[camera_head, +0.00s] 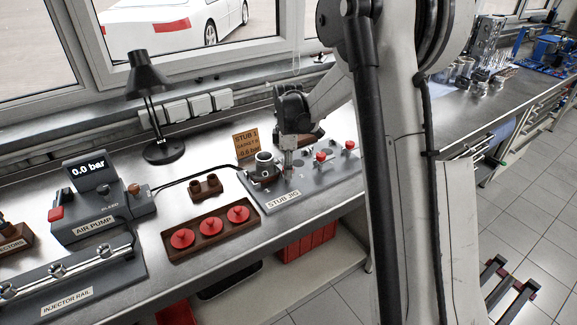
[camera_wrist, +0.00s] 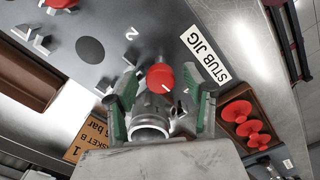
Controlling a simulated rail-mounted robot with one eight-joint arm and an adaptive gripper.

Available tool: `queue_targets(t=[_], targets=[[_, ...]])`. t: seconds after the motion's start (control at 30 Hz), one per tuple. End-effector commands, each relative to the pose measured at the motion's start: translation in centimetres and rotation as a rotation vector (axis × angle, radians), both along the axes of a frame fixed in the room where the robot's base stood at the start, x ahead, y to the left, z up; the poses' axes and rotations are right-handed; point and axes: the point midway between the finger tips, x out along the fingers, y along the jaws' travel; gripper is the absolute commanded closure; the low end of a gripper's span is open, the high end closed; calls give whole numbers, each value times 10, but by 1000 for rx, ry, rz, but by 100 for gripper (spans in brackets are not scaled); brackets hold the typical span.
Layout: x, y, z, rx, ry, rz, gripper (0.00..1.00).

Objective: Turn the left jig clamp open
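The stub jig (camera_head: 277,207) is a grey plate on the bench, also seen in the wrist view (camera_wrist: 185,18). A metal stub (camera_head: 263,158) stands at its left end and shows between my fingers in the wrist view (camera_wrist: 150,122). The left clamp's red knob (camera_wrist: 160,77), with a white line on it, lies between my fingertips; gaps show on both sides. My gripper (camera_wrist: 160,82) is open, its green-padded fingers either side of the knob. In the head view my gripper (camera_head: 288,172) points down over the jig and hides this knob.
Two more red clamp knobs (camera_head: 320,157) (camera_head: 349,145) stand to the right. A brown tray of red caps (camera_head: 210,250) lies in front left. A gasket sign (camera_head: 246,145), lamp (camera_head: 148,80) and air pump (camera_head: 100,205) are behind and left.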

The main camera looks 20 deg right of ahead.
Motion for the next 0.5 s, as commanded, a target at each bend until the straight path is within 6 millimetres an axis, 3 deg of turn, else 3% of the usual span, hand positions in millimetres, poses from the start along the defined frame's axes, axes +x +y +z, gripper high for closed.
queue_targets(t=[0.03, 0.3, 0.5], targets=[[0, 0, 0, 0, 0, 0, 60], [0, 0, 0, 0, 0, 0, 96], [0, 0, 0, 0, 0, -10, 98]])
